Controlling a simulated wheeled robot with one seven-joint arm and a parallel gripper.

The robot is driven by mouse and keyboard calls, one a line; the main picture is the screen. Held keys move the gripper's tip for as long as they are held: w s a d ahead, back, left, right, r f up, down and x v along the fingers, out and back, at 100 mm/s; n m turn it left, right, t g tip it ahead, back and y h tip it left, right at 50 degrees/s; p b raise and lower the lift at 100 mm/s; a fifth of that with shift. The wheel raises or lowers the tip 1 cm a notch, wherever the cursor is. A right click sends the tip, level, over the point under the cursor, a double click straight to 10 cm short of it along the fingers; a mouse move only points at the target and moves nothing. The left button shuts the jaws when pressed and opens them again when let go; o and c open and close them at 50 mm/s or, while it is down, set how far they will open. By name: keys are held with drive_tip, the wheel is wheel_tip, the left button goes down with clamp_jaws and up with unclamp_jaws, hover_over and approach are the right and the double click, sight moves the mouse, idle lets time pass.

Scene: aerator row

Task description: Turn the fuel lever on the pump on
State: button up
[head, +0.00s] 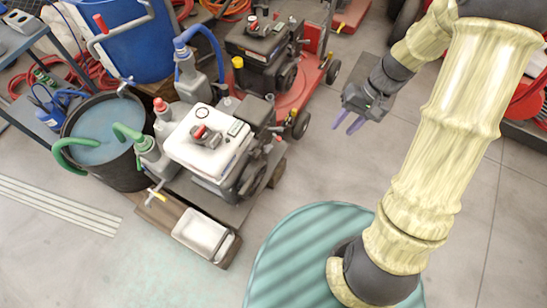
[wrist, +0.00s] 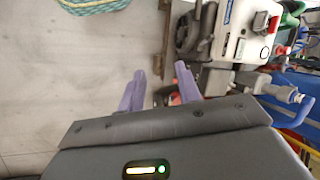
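The pump with a white tank top (head: 208,140) and a red cap stands left of centre in the head view, its engine side facing right. It also shows at the upper right of the wrist view (wrist: 240,35). I cannot make out the fuel lever or its position for certain. A small yellow-handled fitting (head: 158,196) sits low at the pump's front left. My gripper (head: 347,123), with two purple fingers, is in the air to the right of the pump, well apart from it. In the wrist view its fingers (wrist: 160,88) are spread with nothing between them.
A second, dark pump (head: 262,50) stands on a red cart behind. A black tub of water (head: 100,140) with a green hose is at left, a blue barrel (head: 125,40) behind it. A pale tray (head: 203,234) lies in front. Grey floor right of the pump is clear.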

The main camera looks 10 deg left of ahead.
sight(267, 148)
drive_tip(key=w+a+f+y+b, duration=0.1)
drive_tip(key=w+f+y+b, duration=0.3)
drive_tip(key=f+b, duration=0.6)
drive_tip(key=w+a+f+t+y+b, duration=0.1)
drive_tip(key=w+f+y+b, duration=0.4)
drive_tip(key=f+b, duration=0.5)
drive_tip(key=w+a+f+y+b, duration=0.2)
drive_tip(key=f+b, duration=0.8)
drive_tip(key=f, duration=1.4)
drive_tip(key=w+y, duration=0.2)
drive_tip(key=shift+w+t+y, duration=0.2)
drive_tip(key=shift+t+y, duration=0.1)
drive_tip(key=shift+t, duration=0.1)
drive_tip(key=a+b, duration=0.2)
drive_tip(key=a, duration=0.3)
drive_tip(key=a+b, duration=0.2)
drive_tip(key=a, duration=0.4)
drive_tip(key=s+a+b, duration=0.1)
drive_tip(key=a+b, duration=0.1)
drive_tip(key=a, duration=0.3)
drive_tip(key=shift+a+f+b, duration=0.1)
drive_tip(key=shift+a+b, duration=0.05)
drive_tip(key=shift+b, duration=0.2)
drive_tip(key=shift+a, duration=0.55)
